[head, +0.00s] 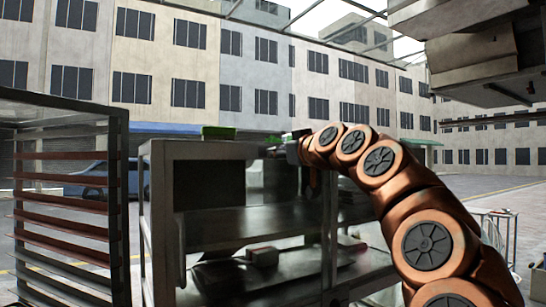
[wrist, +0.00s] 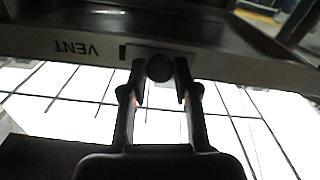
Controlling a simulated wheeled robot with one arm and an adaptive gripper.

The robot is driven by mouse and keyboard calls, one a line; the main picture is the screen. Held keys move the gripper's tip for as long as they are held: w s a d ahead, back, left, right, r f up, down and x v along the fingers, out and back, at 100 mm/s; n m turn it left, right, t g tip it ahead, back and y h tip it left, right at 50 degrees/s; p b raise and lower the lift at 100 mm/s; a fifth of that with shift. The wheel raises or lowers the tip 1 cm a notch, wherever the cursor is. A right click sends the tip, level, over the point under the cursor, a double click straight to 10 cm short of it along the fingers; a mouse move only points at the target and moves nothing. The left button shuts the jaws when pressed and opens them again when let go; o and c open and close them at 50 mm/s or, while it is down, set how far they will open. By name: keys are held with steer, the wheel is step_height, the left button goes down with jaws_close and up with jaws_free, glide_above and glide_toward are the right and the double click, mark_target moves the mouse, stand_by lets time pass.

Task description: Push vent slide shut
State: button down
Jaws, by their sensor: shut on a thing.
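In the wrist view, a pale metal strip (wrist: 225,66) carries the word VENT, seen upside down at the left. A small round dark knob (wrist: 159,68) of the vent slide stands at the strip, right of the lettering. My gripper (wrist: 160,80) has its two fingers on either side of the knob and is shut on it. A short dark slot mark (wrist: 122,52) shows just left of the fingers. The fingers hide part of the slide, so its full travel cannot be told. In the head view, my orange arm reaches to the metal cabinet's upper right; the fingers are not clear there.
The metal cabinet (head: 205,150) has open shelves with a few items. A green object (head: 218,132) lies on its top. A rack of trays (head: 60,205) stands at the left. A dark metal hood (head: 480,65) hangs at upper right. Open paving lies behind.

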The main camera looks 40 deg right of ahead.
steer(key=shift+s+d+r, duration=0.1)
steer(key=shift+s+d, duration=0.05)
steer(key=shift+d, duration=0.7)
steer(key=c, duration=0.8)
jaws_free()
steer(key=shift+d, duration=0.1)
steer(key=shift+c, duration=0.2)
steer(key=s+a, duration=0.1)
steer(key=s, duration=1.1)
